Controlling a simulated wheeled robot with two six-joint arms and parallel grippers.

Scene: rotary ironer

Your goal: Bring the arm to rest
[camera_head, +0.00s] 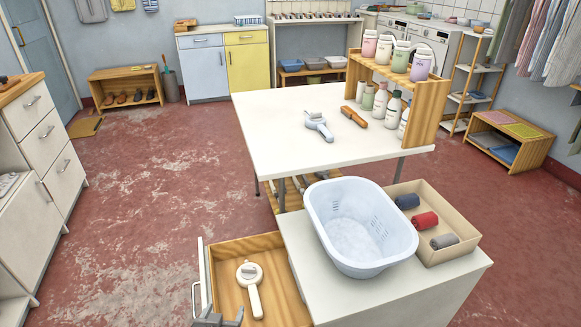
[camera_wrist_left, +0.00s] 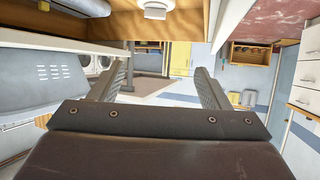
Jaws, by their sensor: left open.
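My left gripper (camera_head: 217,319) shows only in part at the bottom edge of the head view, by the front of an open wooden drawer (camera_head: 281,283). In the left wrist view its two fingers (camera_wrist_left: 160,80) stand wide apart with nothing between them. A white handled tool with a round head (camera_head: 250,287) lies in the drawer, apart from the gripper. The drawer's wood (camera_wrist_left: 205,18) and the tool's white round part (camera_wrist_left: 153,10) show at the top of the wrist view. My right gripper is in neither view.
A white cabinet (camera_head: 395,295) holds a pale blue basket (camera_head: 318,232) and a box of rolled cloths (camera_head: 468,252). Behind it stands a white table (camera_head: 270,130) with a tool, a brush and bottles. The red floor (camera_head: 130,220) to the left is clear.

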